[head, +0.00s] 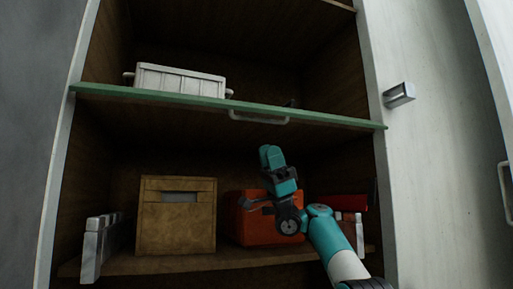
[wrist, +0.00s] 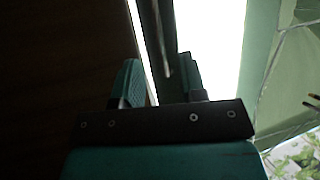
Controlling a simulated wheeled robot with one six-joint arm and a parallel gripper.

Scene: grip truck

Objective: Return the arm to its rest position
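My arm (head: 331,243) reaches up from the lower right in the head view, bent in front of the cabinet's lower compartment. My gripper (head: 271,157) is at its upper end, just below the green-edged shelf in the picture. In the wrist view my gripper (wrist: 159,78) shows two teal fingers standing apart with a gap between them. Nothing is seen held in the gap. The arm's lower part is cut off by the bottom edge of the head view.
A green-edged shelf (head: 190,99) carries a white crate (head: 180,82). Below it, a tan box (head: 177,228) and an orange-red box (head: 240,226), partly hidden by my arm, stand on the lower shelf. A pale door with a metal handle (head: 399,95) is at right.

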